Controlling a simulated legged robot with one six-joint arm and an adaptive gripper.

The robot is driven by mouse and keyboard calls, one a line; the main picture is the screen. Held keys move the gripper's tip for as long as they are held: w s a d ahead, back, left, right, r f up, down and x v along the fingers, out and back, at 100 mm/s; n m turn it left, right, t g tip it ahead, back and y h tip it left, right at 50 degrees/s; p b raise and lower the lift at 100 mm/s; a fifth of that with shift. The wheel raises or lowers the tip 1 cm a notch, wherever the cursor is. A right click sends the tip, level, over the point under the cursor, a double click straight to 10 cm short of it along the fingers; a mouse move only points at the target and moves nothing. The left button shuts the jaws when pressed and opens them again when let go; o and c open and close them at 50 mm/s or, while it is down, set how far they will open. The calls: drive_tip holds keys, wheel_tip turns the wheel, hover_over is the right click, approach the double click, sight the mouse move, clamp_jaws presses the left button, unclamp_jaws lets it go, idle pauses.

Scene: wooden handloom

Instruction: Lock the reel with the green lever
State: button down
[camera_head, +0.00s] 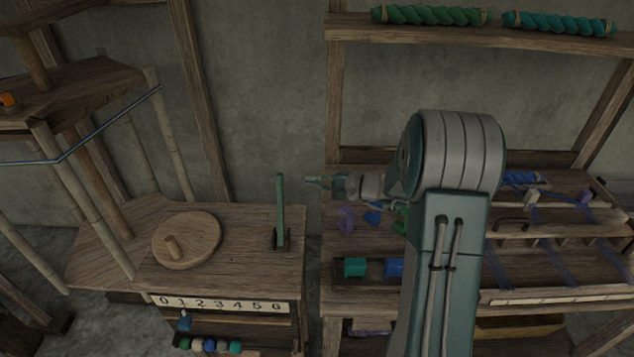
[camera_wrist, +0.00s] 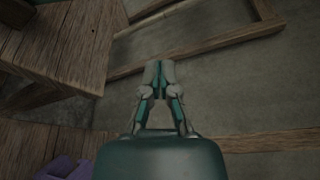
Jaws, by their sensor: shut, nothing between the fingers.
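The green lever (camera_head: 280,208) stands nearly upright in a dark bracket on the wooden table (camera_head: 240,280), near its right edge. The reel (camera_head: 95,85) is the wooden frame with pale upright rods at the left, with a blue thread around it. My gripper (camera_head: 311,182) is to the right of the lever's upper part, pointing left, with a gap between them. In the wrist view its fingers (camera_wrist: 159,72) are together with nothing between them. The lever does not show in the wrist view.
A round wooden disc with a peg (camera_head: 187,238) lies on the table, left of the lever. A number strip (camera_head: 222,304) runs along the front. Shelves at the right hold green and teal yarn (camera_head: 430,15) and coloured blocks (camera_head: 355,267). The space above the table is free.

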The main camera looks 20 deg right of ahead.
sight(280, 210)
drive_tip(key=a, duration=0.6)
drive_tip(key=shift+w+r, duration=0.3)
drive_tip(key=shift+r, duration=0.1)
